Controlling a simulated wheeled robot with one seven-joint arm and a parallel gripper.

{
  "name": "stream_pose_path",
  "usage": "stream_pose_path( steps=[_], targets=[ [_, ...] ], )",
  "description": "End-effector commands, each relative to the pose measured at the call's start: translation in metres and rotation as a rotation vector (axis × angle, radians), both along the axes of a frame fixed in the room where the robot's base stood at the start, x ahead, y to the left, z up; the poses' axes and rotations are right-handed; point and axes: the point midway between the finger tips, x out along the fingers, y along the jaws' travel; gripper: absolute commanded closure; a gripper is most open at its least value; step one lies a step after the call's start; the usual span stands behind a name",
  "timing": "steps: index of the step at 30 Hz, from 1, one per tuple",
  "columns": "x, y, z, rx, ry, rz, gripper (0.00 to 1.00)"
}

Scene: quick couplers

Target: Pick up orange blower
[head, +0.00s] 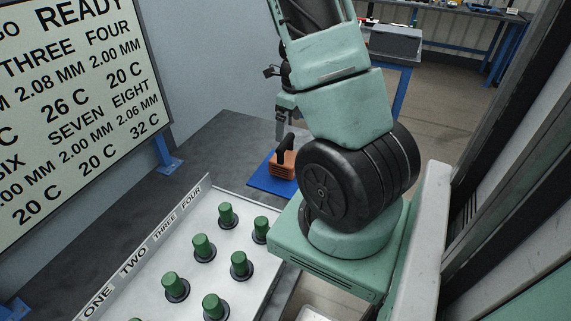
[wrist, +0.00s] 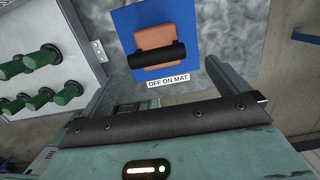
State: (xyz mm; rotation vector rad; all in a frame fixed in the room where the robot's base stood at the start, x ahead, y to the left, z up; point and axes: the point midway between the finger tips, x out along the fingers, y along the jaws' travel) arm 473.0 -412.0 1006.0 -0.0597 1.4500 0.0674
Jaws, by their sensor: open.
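The orange blower (head: 286,166) rests on the blue mat (head: 262,182) beyond the panel in the head view; its black part sticks up. In the wrist view the blower (wrist: 155,36) shows its orange body with a black bar (wrist: 157,55) across its near side, on the blue mat (wrist: 200,30). My gripper (head: 282,125) is above the blower, apart from it. In the wrist view my gripper (wrist: 160,76) is open and empty, its fingers spread wide to either side of the blower's near side.
A white panel (head: 187,240) with several green couplers stands in front of the mat. A sign board (head: 75,100) stands at left. The grey bench top (head: 225,140) around the mat is clear.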

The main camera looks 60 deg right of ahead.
Motion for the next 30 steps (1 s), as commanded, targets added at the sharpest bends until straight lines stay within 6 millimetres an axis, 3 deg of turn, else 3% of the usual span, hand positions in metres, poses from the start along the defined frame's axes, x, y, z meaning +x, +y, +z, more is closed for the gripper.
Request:
stream_pose_path(
  steps=[3,11,21,30],
  targets=[
    [0.002,0.0,-0.023,0.002,0.002,0.0,0.0],
    [0.005,0.002,-0.041,0.001,0.0,0.002,0.0],
    [0.01,0.006,-0.085,0.001,-0.001,0.002,0.0],
    [0.011,0.006,-0.088,-0.001,-0.002,0.003,0.0]
  ],
)
